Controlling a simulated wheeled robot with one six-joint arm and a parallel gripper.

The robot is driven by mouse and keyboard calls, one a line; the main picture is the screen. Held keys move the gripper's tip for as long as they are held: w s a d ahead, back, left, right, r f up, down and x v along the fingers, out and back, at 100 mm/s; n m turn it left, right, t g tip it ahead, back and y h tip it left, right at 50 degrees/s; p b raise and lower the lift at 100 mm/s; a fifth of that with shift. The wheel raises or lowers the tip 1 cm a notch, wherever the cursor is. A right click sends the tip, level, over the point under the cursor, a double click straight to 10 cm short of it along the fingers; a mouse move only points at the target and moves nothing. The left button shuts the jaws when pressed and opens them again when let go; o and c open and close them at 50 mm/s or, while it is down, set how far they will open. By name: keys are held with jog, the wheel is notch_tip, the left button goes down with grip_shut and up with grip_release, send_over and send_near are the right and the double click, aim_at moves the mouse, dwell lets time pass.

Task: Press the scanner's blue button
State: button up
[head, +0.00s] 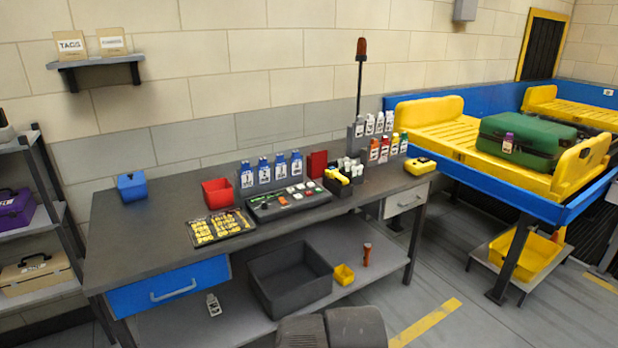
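A yellow hand-held device with dark parts (337,176), which looks like a scanner, rests at a dark holder near the middle back of the workbench (150,228). A second yellow device (420,166) with a dark patch on top lies at the bench's right end. I cannot tell for certain which of the two is the scanner. No blue button can be made out on either at this size. My gripper is not recognisable in view. Two dark grey rounded shapes at the bottom edge seem to be parts of my own body, well apart from both devices.
Blue bottles (264,171), a red bin (217,193), a tray of yellow pieces (220,227) and a dark tool tray (288,200) crowd the bench. A yellow conveyor tray (453,140) holds a green case (527,141) at right. The bench's left part is mostly clear.

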jog(key=shift+w, duration=0.1)
grip_shut()
dwell(1.3)
